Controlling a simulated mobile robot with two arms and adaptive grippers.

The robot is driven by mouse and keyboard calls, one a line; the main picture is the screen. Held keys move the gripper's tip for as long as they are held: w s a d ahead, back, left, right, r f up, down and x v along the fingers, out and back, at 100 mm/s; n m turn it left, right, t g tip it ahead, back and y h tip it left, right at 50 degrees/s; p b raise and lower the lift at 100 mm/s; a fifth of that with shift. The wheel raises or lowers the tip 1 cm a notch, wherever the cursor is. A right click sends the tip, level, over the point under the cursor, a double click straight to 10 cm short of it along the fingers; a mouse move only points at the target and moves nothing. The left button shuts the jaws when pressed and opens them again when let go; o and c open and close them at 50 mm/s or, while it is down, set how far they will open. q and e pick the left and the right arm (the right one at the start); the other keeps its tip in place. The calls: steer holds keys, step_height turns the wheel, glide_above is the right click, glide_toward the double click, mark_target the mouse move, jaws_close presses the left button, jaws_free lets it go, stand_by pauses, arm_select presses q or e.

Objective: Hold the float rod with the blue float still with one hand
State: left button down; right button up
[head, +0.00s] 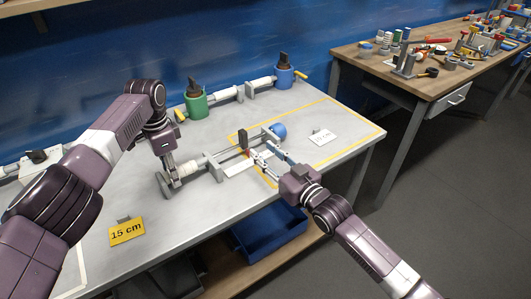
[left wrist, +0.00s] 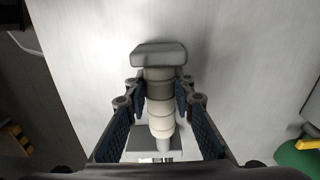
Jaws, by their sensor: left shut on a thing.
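The blue float (head: 279,130) sits at the far right end of a grey rod assembly (head: 215,165) lying along the table. A ringed white-and-grey piece (head: 188,169) with a grey end cap forms its left end. My left gripper (head: 170,170) is shut on this ringed piece; in the left wrist view the ringed piece (left wrist: 160,105) stands between the two blue-padded fingers, its grey cap (left wrist: 159,54) beyond them. My right gripper (head: 262,151) is open, its fingers apart beside the assembly near the float. Whether it touches the rod I cannot tell.
A blue bin (head: 268,233) is below. The right front tabletop is clear.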

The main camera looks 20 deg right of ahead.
stand_by(0.3)
arm_select(q)
steer(key=c, duration=1.6)
jaws_free()
steer(key=shift+r, duration=0.1)
step_height(320, 180, up, 12)
steer(key=shift+f, duration=0.1)
